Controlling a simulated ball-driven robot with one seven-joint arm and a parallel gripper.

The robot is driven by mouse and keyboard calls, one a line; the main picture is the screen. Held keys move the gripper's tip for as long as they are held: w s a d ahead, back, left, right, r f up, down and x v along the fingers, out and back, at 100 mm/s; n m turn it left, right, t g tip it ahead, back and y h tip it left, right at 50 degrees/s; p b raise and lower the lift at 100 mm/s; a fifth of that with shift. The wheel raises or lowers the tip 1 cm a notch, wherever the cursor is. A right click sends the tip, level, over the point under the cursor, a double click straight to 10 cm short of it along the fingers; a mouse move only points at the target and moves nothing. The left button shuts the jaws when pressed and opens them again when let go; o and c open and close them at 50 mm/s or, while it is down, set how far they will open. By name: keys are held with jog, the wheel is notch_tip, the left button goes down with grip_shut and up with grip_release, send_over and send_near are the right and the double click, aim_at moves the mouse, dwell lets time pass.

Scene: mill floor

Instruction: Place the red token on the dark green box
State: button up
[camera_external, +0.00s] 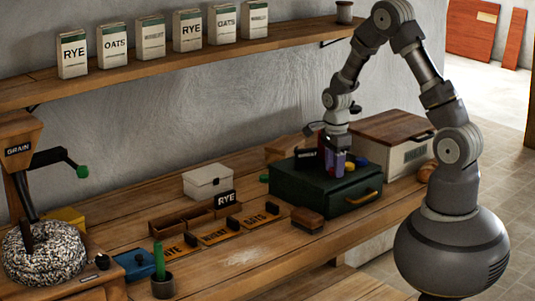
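The dark green box (300,192) stands on the bench at the right, with a wooden handle on its front. My gripper (335,148) points down close above the box's top. A small purple piece (336,164) is directly under or between the fingers; I cannot tell whether it is held. A black label block (307,159), a blue piece (349,166) and a yellow piece (361,162) are near the fingers, on or just behind the box. I cannot clearly make out a red token; the fingers and nearby pieces may hide it.
A cream crate with a brown lid (398,128) stands right behind the box. A small brown block (307,220) lies in front. A white box (208,181), label plates (221,233) and a green stick in a cup (160,275) are further left.

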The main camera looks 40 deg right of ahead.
jog(key=shift+o, duration=1.3)
notch_tip(320, 180, up, 12)
jog(key=p, duration=0.3)
jog(key=shift+r+p, duration=0.2)
jog(key=shift+p, duration=0.1)
